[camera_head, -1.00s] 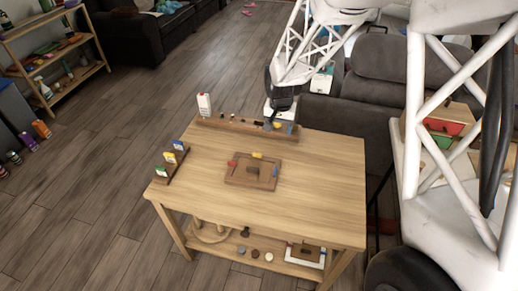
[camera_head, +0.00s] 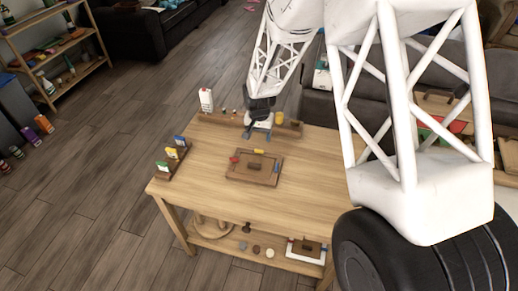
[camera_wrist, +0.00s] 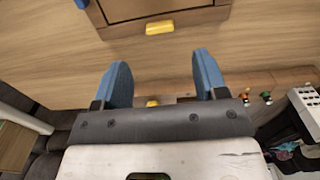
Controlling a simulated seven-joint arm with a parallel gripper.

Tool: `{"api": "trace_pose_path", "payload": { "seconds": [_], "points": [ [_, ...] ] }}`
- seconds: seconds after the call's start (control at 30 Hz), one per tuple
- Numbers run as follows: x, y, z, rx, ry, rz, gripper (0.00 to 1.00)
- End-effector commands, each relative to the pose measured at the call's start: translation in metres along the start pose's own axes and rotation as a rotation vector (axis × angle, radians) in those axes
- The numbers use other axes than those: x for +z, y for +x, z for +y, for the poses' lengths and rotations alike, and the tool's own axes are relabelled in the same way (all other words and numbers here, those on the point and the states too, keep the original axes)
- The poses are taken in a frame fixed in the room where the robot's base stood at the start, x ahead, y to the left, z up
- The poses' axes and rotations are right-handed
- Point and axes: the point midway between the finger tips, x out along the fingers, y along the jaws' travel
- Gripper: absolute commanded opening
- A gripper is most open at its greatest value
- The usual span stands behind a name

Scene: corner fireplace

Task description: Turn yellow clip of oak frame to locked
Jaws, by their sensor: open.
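The oak frame (camera_head: 240,178) lies flat on the table, with a dark block at its middle. Its yellow clip (camera_head: 258,152) sits at the frame's far edge, with a red clip (camera_head: 234,158) at left and a blue clip (camera_head: 277,168) at right. In the wrist view the yellow clip (camera_wrist: 159,28) lies lengthwise along the frame's near edge (camera_wrist: 205,17). My gripper (camera_head: 258,134) is behind the frame, apart from the clip. In the wrist view its blue fingers (camera_wrist: 161,68) are open and empty, with the clip ahead of the gap between them.
A wooden ledge (camera_head: 222,119) with small items runs along the table's back, with a white carton (camera_head: 206,100) and a yellow cylinder (camera_head: 280,118). A rack of coloured cards (camera_head: 172,160) stands at the left edge. The table front is clear; a lower shelf holds more items.

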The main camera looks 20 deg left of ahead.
Motion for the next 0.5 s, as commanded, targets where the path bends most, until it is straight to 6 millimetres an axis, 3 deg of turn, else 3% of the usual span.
{"api": "trace_pose_path", "payload": {
  "seconds": [0.27,0.5],
  "points": [
    [0.0,0.011,0.0,0.0,0.0,0.0,0.66],
    [0.0,0.035,0.0,0.001,0.0,-0.001,0.66]
  ]
}}
